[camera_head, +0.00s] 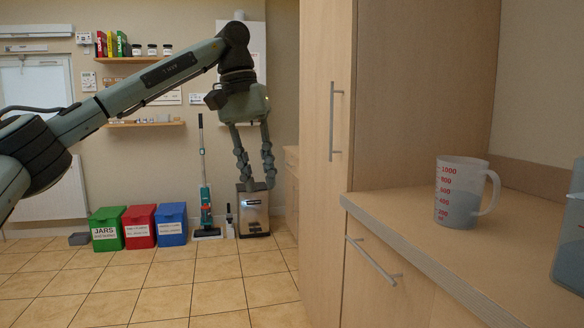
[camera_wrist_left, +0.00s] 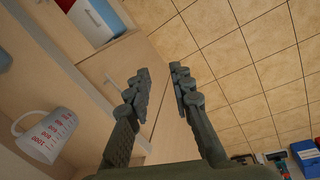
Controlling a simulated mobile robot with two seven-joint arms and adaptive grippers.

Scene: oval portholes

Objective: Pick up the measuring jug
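The measuring jug (camera_head: 460,196) is a translucent cup with red markings, a handle on its right and greyish contents or tint low down. It stands upright on the wooden counter (camera_head: 410,205) at the right of the head view. It also shows at the left of the left wrist view (camera_wrist_left: 48,136). My left gripper (camera_head: 257,186) hangs pointing down, well to the left of the jug and apart from it. Its fingers are spread with nothing between them, as the left wrist view (camera_wrist_left: 159,72) also shows. My right gripper is not in view.
A tall wooden cabinet (camera_head: 318,120) with a bar handle stands between my left gripper and the jug. A bluish container (camera_head: 570,240) is cut off at the right edge. Green (camera_head: 107,229), red (camera_head: 140,227) and blue (camera_head: 171,225) bins line the far wall; the tiled floor before them is clear.

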